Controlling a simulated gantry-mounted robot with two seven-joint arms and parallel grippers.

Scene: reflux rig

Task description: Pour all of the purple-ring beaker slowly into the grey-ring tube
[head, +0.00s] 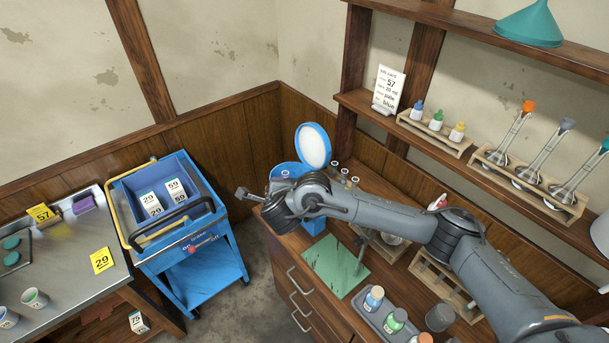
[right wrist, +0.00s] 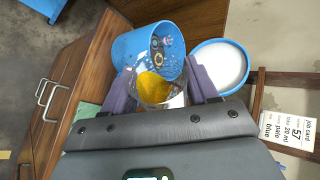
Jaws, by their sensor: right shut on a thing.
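My right gripper (right wrist: 160,100) is shut on a clear glass vessel (right wrist: 140,88), with one finger on each side of it. A yellow patch shows in or through the glass. I cannot make out a purple ring on it. In the head view my right arm reaches in from the right, and its wrist hides most of the held vessel. Several small ringed pieces (right wrist: 157,50) show past the glass against a blue bin. Small dark-rimmed tubes (head: 345,173) stand behind my wrist in the head view; I cannot tell which has a grey ring. My left gripper is not in view.
The blue bin (right wrist: 130,45) has its round white-lined lid (head: 313,146) open beside my wrist. A green mat (head: 335,266) lies on the wooden bench. Stoppered flasks (head: 545,150) and a job card (head: 388,90) stand on the shelf. A blue cart (head: 195,285) stands left.

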